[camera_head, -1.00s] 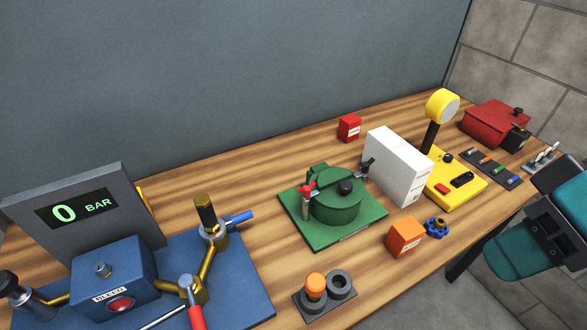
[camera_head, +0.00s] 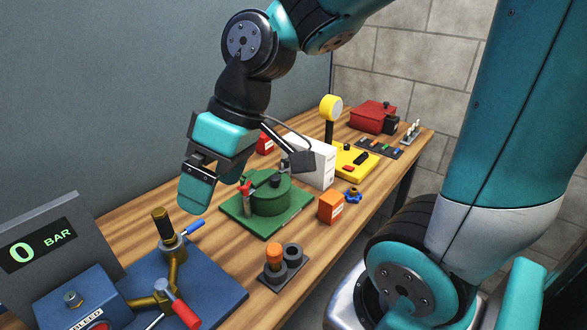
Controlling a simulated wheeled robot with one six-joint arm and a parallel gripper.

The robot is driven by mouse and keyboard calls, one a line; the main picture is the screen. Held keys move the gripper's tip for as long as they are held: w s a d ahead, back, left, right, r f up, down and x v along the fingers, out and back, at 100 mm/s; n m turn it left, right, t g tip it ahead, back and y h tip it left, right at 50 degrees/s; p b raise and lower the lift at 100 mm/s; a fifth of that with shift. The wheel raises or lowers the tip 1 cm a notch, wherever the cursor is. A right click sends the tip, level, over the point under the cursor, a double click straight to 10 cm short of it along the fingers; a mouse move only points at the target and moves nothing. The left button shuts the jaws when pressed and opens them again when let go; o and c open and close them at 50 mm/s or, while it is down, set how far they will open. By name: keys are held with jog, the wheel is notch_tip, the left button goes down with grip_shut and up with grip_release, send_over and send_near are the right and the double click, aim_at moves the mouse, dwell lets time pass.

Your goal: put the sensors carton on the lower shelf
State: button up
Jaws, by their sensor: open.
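Three cartons stand on the wooden bench: a small red one (camera_head: 266,144) at the back, partly hidden by my arm, a larger white one (camera_head: 323,168) behind the green fixture, and an orange one (camera_head: 331,208) near the front edge. Their labels are too small to read, so I cannot tell which is the sensors carton. No lower shelf can be made out. My gripper (camera_head: 208,180) is open and hangs above the bench, to the left of the cartons and near the green fixture. Nothing shows between its jaws.
The green fixture (camera_head: 240,210) stands mid-bench. A blue plate with brass pipes (camera_head: 215,290) and a pressure display (camera_head: 40,245) are at left front. An orange-capped holder (camera_head: 273,252), blue knob (camera_head: 353,195), yellow gauge stand (camera_head: 331,108) and red box (camera_head: 370,117) stand around.

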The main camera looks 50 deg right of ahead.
jog(key=w+d+f+m+t+b, duration=0.2)
jog(key=w+d+t, duration=0.1)
jog(key=w+d, duration=0.7)
jog(key=m+t+h+b, duration=0.2)
jog(key=m+t+h, duration=0.1)
jog(key=t+h, duration=0.1)
send_near(309, 142)
jog(key=w+f+p, duration=0.1)
jog(key=w+a+f+p, duration=0.1)
jog(key=w+f+p, duration=0.1)
jog(key=shift+a, duration=0.3)
jog(key=shift+d+p+x, duration=0.2)
jog(key=shift+p+x, duration=0.5)
jog(key=shift+x, duration=0.8)
jog(key=shift+d+p+x, duration=0.25)
jog(key=shift+p+x, duration=0.45)
jog(key=shift+x, duration=0.8)
jog(key=shift+s+f, duration=0.1)
jog(key=shift+f, duration=0.05)
jog(key=shift+c, duration=0.4)
grip_shut()
